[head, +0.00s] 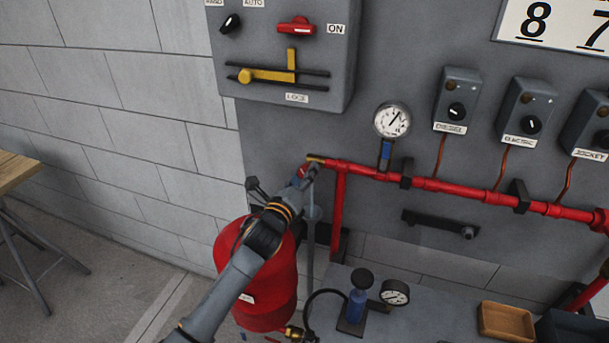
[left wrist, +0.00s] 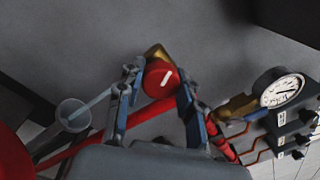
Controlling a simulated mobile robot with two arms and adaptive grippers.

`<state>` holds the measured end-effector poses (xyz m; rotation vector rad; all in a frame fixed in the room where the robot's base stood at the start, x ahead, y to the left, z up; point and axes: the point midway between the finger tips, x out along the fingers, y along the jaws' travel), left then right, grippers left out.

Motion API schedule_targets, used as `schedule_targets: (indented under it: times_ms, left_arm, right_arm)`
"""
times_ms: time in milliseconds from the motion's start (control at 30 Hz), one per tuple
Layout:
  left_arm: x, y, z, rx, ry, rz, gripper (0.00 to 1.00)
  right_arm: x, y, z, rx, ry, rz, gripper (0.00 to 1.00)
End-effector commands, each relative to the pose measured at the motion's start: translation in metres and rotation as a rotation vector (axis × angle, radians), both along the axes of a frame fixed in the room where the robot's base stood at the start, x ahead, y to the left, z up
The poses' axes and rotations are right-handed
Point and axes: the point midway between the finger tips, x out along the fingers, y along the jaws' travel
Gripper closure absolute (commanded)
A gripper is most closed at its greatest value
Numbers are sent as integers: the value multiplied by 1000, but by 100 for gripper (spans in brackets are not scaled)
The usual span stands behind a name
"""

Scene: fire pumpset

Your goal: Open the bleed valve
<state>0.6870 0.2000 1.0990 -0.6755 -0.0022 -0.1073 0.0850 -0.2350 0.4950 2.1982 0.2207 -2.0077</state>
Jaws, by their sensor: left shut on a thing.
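The bleed valve shows in the left wrist view as a round red knob (left wrist: 161,79) with a white bar mark, on a brass body (left wrist: 155,51). In the head view the red knob (head: 302,171) is mostly covered by my gripper, at the left end of the red pipe (head: 345,168). My left gripper (head: 307,174) reaches up to it from below. In the left wrist view its two fingers (left wrist: 160,84) stand on either side of the knob, shut on it. The white mark is tilted from upright. My right gripper is in neither view.
A pressure gauge (head: 392,120) with a blue-handled valve (head: 385,154) sits just right on the pipe. A red tank (head: 265,290) stands below my left arm. A grey control box (head: 285,55) hangs above. Several switch boxes (head: 456,100) are at right. A bench holds a second gauge (head: 395,292).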

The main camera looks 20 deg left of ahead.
Motion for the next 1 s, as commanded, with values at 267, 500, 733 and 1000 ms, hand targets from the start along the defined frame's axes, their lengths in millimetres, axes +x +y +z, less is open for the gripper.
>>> schedule_targets:
  times_ms: [267, 500, 733, 1000]
  left_arm:
    - [0, 0, 0, -264, 7, 0, 95]
    - [0, -1, 0, -494, 15, -1, 95]
    - [0, -1, 0, -713, 23, 0, 95]
    - [0, -1, 1, -969, 32, 0, 95]
  right_arm:
    - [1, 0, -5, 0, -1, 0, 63]
    - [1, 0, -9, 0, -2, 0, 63]
    - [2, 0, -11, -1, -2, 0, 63]
    - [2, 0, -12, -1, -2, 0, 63]
